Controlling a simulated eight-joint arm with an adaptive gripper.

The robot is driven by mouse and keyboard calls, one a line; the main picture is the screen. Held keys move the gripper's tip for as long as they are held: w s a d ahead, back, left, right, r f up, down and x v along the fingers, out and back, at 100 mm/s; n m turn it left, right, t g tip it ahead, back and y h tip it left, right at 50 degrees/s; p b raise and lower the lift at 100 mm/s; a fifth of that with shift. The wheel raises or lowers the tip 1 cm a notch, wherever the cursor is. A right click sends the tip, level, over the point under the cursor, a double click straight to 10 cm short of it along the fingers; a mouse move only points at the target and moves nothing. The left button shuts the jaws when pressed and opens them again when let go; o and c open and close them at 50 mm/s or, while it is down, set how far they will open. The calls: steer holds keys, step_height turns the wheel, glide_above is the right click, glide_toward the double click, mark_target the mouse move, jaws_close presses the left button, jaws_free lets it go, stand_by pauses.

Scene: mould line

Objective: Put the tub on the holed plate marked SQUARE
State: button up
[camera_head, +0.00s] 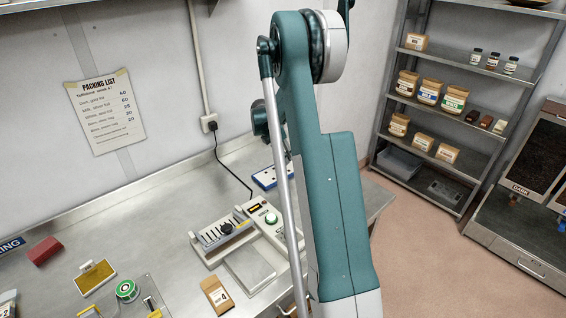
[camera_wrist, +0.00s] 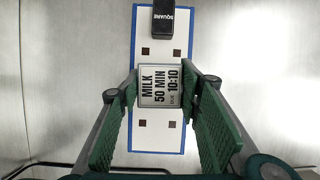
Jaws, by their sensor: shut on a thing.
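My gripper (camera_wrist: 163,82) is shut on the tub (camera_wrist: 160,88), which has a grey-rimmed label reading MILK 50 MIN, DUE 10:10. A green ribbed finger lies on each side of it. In the wrist view the tub is over the middle of a white plate with blue edges and several dark square holes, the holed plate (camera_wrist: 160,142). A black block marked SQUARE (camera_wrist: 163,20) stands at the plate's top end. I cannot tell if the tub touches the plate. In the head view my arm hides the gripper and tub; a blue-edged plate (camera_head: 266,178) shows partly beside it.
In the head view a white device with slider and green knob (camera_head: 268,218) and a brown packet marked 4 (camera_head: 217,297) stand nearer. A cable (camera_head: 232,172) runs down from a wall socket. Shelves (camera_head: 455,120) stand at right.

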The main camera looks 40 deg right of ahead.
steer(key=shift+f, duration=1.8)
steer(key=shift+f, duration=0.15)
steer(key=o, duration=0.9)
steer(key=shift+o, duration=0.3)
steer(key=v, duration=1.2)
steer(key=shift+a, duration=0.1)
